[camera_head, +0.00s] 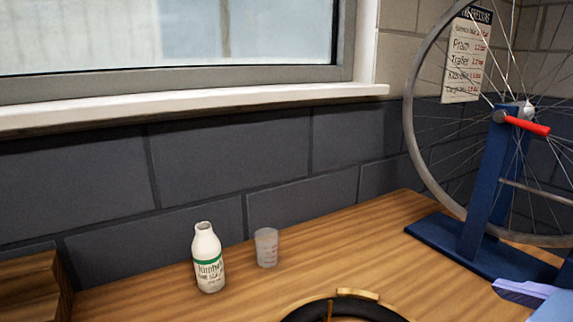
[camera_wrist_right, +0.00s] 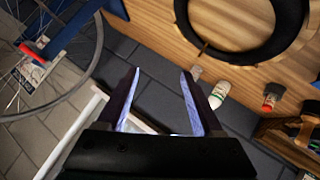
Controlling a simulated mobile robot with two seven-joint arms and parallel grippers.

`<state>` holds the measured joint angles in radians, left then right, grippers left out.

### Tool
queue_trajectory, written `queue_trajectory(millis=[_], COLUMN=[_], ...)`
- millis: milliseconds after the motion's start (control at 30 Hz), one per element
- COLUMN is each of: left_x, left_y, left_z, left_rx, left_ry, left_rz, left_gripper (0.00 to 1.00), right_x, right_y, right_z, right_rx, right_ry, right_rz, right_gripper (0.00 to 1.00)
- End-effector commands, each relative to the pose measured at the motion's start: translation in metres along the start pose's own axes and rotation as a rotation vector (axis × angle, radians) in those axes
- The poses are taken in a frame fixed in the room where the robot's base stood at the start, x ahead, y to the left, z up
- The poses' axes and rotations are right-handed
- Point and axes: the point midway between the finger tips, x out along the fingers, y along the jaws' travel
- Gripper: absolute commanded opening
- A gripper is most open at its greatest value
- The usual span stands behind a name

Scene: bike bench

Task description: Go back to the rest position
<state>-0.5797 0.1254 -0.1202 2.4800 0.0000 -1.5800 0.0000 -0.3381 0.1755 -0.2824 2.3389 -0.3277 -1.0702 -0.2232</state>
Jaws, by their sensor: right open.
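My right gripper (camera_wrist_right: 160,72) is open, with its two fingers apart and nothing between them in the right wrist view. A pale purple part, which looks like one of its fingers (camera_head: 525,292), enters the head view at the lower right, in front of the blue stand's base. My left gripper is in neither view. The task names no object.
A white bottle (camera_head: 208,258) and a clear cup (camera_head: 266,247) stand on the wooden bench (camera_head: 345,238). A black tyre (camera_head: 300,312) lies at the front. A wheel (camera_head: 412,125) sits in a blue stand (camera_head: 485,185) at right. A wooden box (camera_head: 32,285) is at left.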

Motion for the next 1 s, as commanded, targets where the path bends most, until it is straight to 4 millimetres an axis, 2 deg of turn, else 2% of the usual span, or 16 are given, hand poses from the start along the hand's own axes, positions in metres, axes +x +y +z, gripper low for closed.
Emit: queue_trajectory(millis=[33, 100, 167, 233, 267, 300, 467, 900, 1000], left_x=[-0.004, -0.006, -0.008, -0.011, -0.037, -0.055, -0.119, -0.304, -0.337], left_y=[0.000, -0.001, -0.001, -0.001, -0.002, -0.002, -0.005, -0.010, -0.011], left_z=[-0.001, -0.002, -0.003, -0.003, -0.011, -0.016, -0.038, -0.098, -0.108], left_rx=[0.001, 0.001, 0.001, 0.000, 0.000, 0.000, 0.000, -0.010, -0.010], left_ry=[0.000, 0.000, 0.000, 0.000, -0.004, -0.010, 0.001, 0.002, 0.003], left_rz=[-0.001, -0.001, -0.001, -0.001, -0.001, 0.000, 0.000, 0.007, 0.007], left_gripper=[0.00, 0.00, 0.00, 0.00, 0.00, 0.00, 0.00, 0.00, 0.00], right_x=[-0.013, -0.035, -0.058, -0.091, -0.104, -0.113, -0.149, -0.258, -0.277], right_y=[-0.014, -0.036, -0.054, -0.075, -0.058, -0.047, -0.013, 0.087, 0.105], right_z=[0.032, 0.072, 0.100, 0.127, 0.105, 0.091, 0.049, -0.077, -0.100], right_rx=[0.109, 0.247, 0.348, 0.452, 0.446, 0.441, 0.436, 0.432, 0.432], right_ry=[-0.129, -0.303, -0.446, -0.611, -0.596, -0.588, -0.586, -0.584, -0.584], right_rz=[-0.078, -0.179, -0.257, -0.341, -0.335, -0.331, -0.330, -0.330, -0.330], right_gripper=[0.68, 0.68, 0.68, 0.68, 0.68, 0.68, 0.68, 0.68, 0.68])
